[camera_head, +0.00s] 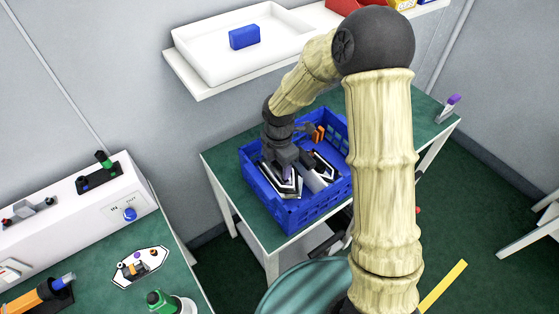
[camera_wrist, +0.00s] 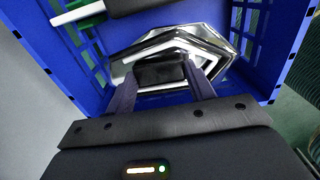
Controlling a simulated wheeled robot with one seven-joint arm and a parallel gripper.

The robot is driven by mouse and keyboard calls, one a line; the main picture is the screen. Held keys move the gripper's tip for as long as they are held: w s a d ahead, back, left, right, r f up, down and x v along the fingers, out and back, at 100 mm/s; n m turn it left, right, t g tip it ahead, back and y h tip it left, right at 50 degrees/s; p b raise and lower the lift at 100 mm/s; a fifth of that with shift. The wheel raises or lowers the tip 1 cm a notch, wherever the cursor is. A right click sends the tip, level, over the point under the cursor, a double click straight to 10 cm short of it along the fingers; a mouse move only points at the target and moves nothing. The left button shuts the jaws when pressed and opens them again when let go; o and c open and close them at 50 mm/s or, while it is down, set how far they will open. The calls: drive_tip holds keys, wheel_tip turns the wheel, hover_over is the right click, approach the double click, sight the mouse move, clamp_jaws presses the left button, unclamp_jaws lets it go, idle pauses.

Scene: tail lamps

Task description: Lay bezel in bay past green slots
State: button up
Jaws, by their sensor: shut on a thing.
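My gripper (camera_head: 286,168) reaches down into a blue crate (camera_head: 312,209) on a green-topped table. In the wrist view my gripper (camera_wrist: 160,76) is shut on a silver, pointed bezel (camera_wrist: 214,50), its two dark fingers at the bezel's near side. The bezel also shows in the head view (camera_head: 291,187), partly hidden by the gripper, low inside the crate. Another dark and silver piece (camera_head: 325,167) lies to its right in the crate.
The crate walls (camera_wrist: 282,45) stand close around the gripper. An orange item (camera_head: 318,133) sits at the crate's back. A white shelf tray (camera_head: 205,58) holds a blue block (camera_head: 244,37). A workbench (camera_head: 185,268) with fixtures stands at left.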

drive_tip(key=shift+f+b, duration=2.6)
drive_tip(key=shift+f, duration=2.1)
drive_tip(key=o, duration=1.1)
drive_tip(key=shift+c, duration=0.2)
wheel_tip(320, 180, up, 18)
drive_tip(key=shift+w+f+p, duration=0.1)
drive_tip(key=shift+f+p, duration=0.15)
drive_tip(key=shift+p, duration=0.75)
